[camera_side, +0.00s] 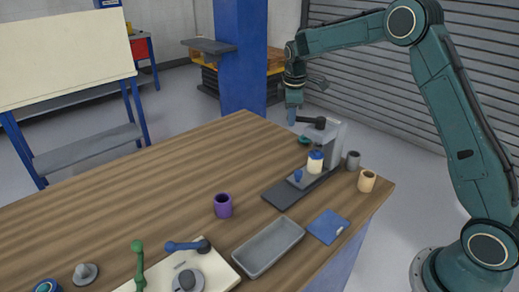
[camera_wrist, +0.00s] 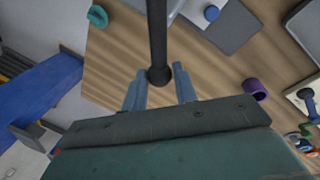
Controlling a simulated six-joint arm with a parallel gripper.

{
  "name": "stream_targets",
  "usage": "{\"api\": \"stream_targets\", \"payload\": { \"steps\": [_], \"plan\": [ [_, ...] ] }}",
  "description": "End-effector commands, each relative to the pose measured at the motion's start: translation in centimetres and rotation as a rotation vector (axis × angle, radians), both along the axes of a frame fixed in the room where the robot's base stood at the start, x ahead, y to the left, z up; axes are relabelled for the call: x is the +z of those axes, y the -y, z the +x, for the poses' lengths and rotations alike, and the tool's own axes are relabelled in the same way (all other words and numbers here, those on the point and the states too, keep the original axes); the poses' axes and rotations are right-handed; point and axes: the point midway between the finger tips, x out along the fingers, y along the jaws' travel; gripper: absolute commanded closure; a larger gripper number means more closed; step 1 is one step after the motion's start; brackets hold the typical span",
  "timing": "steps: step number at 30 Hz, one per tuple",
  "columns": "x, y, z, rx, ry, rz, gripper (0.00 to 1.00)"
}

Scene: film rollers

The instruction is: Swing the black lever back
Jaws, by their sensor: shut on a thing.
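The black lever (camera_side: 310,121) reaches out to the left from the top of a grey stand (camera_side: 333,143) near the far right of the table. In the wrist view the black lever (camera_wrist: 158,40) runs down from the top edge and ends in a round knob. My gripper (camera_side: 292,116) is at the lever's outer end, above the table. In the wrist view the blue fingers of my gripper (camera_wrist: 159,90) are either side of the knob, shut on the lever's end. A cream roller with a blue top (camera_side: 315,163) stands under the stand's arm.
A teal ring-like piece (camera_side: 304,139) lies near the stand. A grey cup (camera_side: 353,160) and a tan cup (camera_side: 367,181) stand right of it. A purple cup (camera_side: 223,206), grey tray (camera_side: 240,256) and blue pad (camera_side: 328,226) are nearer. The table's left part is largely clear.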

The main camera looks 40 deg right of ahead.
Motion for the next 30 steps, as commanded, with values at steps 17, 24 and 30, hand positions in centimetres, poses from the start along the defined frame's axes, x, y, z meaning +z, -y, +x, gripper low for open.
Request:
{"api": "stream_targets", "payload": {
  "steps": [17,24,30],
  "plan": [
    [-0.1,2.8,1.3,-0.336,-0.002,-0.001,1.00],
    [0.0,4.3,1.5,-0.493,-0.001,-0.001,1.00],
    [0.0,4.9,1.5,-0.567,-0.003,-0.001,1.00]
  ]
}}
